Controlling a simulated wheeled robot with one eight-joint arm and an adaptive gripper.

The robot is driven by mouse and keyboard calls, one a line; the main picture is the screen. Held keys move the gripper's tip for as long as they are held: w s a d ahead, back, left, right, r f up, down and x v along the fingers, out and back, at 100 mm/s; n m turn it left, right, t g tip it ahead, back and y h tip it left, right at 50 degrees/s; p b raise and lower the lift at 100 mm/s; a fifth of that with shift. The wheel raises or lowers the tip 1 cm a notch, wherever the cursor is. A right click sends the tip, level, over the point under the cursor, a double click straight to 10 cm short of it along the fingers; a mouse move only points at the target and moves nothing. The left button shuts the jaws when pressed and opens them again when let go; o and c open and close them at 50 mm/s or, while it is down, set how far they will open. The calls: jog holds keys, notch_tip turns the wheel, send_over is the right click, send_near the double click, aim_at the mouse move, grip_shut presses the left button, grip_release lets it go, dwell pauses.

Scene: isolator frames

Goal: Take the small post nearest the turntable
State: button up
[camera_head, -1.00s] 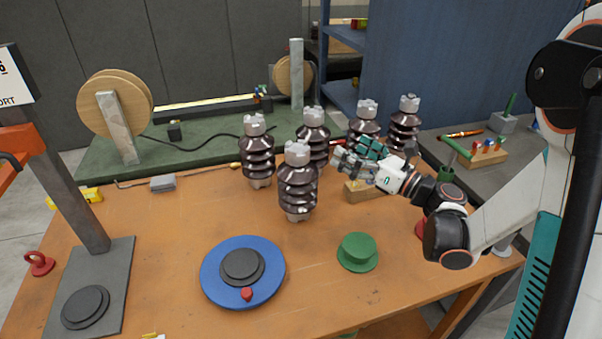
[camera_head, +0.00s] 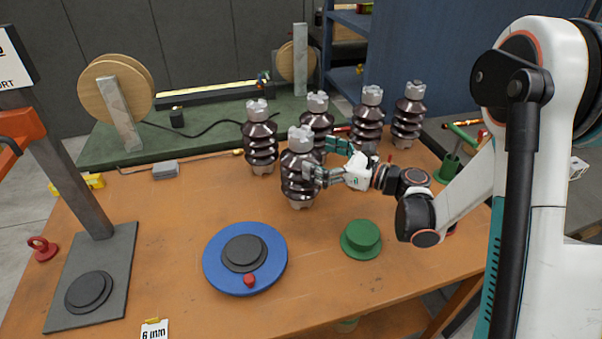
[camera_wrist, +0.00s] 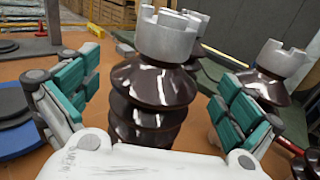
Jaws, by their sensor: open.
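The post nearest the blue turntable (camera_head: 216,268) is a dark brown ribbed insulator (camera_head: 299,178) with a grey notched cap and grey foot. It stands upright on the orange bench, up and right of the turntable. My gripper (camera_head: 322,160) is at its right side. In the wrist view the same post (camera_wrist: 150,100) stands between the two spread teal-padded fingers, and my gripper (camera_wrist: 160,95) is open around it. A gap shows between the left finger and the post; contact on the right is unclear. The post's lower part is hidden by my gripper's body.
Similar posts stand close behind: one at left (camera_head: 260,140), one in the middle (camera_head: 317,118), two at right (camera_head: 368,115) (camera_head: 408,115). A green flanged cap (camera_head: 361,238) sits in front of my arm. The bench's front middle is clear.

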jog(key=b+x, duration=0.1)
jog(key=x, duration=0.3)
jog(key=shift+s+a+f+b, duration=0.1)
jog(key=shift+f+b, duration=0.1)
jog(key=shift+b, duration=0.1)
jog(key=shift+w+a, duration=0.3)
jog(key=shift+a, duration=0.15)
jog(key=shift+r, duration=0.1)
jog(key=c, duration=1.4)
jog(key=shift+r, duration=0.1)
jog(key=c, duration=0.3)
